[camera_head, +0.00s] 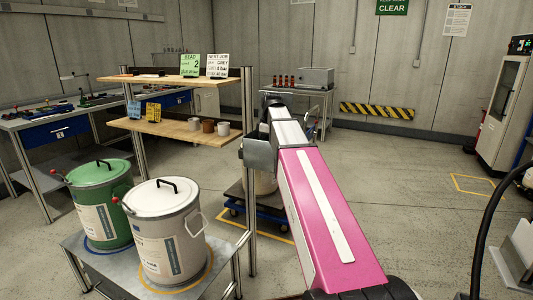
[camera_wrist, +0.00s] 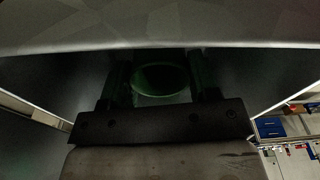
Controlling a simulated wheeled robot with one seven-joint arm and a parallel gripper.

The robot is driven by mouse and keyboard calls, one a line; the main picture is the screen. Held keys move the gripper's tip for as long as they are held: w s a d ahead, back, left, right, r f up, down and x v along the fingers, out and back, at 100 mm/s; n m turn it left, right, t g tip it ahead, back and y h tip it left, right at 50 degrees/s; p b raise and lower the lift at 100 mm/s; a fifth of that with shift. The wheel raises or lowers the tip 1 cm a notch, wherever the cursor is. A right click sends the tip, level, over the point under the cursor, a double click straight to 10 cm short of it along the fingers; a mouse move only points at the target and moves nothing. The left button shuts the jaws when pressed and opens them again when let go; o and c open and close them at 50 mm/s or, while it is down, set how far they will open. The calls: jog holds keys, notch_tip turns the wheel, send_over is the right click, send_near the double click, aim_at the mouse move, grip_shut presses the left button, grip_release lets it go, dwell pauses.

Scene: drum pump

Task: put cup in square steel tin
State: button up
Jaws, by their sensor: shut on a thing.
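My gripper (camera_wrist: 160,88) shows in the wrist view, with its two dark fingers on either side of a round-rimmed thing that looks like the cup (camera_wrist: 160,79). The fingers are shut on it. It is in deep shade with a greenish tint, so its true colour and depth cannot be told. Dark panels with bright edges surround the fingers, and a broad grey surface crosses the top of the wrist view. I cannot tell whether these belong to the square steel tin. In the head view my pink arm hides the gripper, and I cannot pick out the tin.
A green drum (camera_head: 102,205) and a white drum (camera_head: 169,233) stand on a steel stand at front left. Behind them, a shelf (camera_head: 160,128) holds several small pots at its right end. A bench (camera_head: 305,97) bears a grey box (camera_head: 316,77).

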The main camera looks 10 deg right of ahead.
jog(key=shift+f, duration=1.85)
jog(key=o, duration=1)
jog(key=shift+f, duration=0.1)
jog(key=r, duration=0.4)
jog(key=d+r, duration=0.1)
jog(key=r, duration=0.7)
jog(key=shift+s+d+r, duration=0.1)
jog(key=shift+s+d, duration=0.05)
jog(key=shift+s, duration=0.2)
